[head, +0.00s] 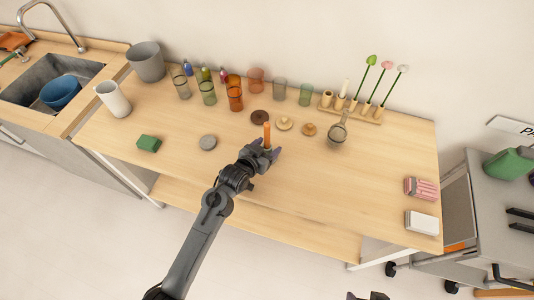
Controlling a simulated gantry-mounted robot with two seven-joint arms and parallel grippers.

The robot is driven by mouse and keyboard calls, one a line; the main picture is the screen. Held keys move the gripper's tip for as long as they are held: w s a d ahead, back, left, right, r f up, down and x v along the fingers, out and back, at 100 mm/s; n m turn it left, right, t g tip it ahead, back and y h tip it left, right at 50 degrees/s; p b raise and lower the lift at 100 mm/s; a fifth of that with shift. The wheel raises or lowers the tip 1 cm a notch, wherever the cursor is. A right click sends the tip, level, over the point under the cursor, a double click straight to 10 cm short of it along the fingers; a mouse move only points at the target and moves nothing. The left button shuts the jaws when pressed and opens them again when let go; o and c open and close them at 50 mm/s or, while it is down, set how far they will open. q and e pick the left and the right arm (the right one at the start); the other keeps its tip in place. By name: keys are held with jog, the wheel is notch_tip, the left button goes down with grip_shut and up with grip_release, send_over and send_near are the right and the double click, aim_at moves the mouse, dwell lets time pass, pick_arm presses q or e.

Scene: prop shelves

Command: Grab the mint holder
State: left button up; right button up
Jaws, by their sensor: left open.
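An orange candle (267,132) stands upright on the wooden table at its middle. My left gripper (264,150) is open at the candle's foot, with its fingers low near the tabletop. Whatever the candle stands in is mostly hidden by the fingers, so I cannot make out a mint-coloured holder there or tell whether the fingers touch it. Low round holders or discs lie nearby: a dark brown one (259,117), a pale tan one (284,123), an orange-tan one (309,130) and a grey one (208,142). Only a dark tip of my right gripper (368,296) shows at the bottom edge.
Several coloured glasses (235,98) stand along the back. A wooden rack (352,108) with flowers and a candle, and a clear glass vessel (338,134), stand right. A green block (148,143) lies left. Pink (421,188) and white (421,222) packs lie right. The front middle is clear.

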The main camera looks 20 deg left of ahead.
pick_arm(q)
jog(key=shift+c, duration=0.3)
jog(key=c, duration=0.9)
jog(key=shift+c, duration=1)
jog(key=shift+r, duration=0.2)
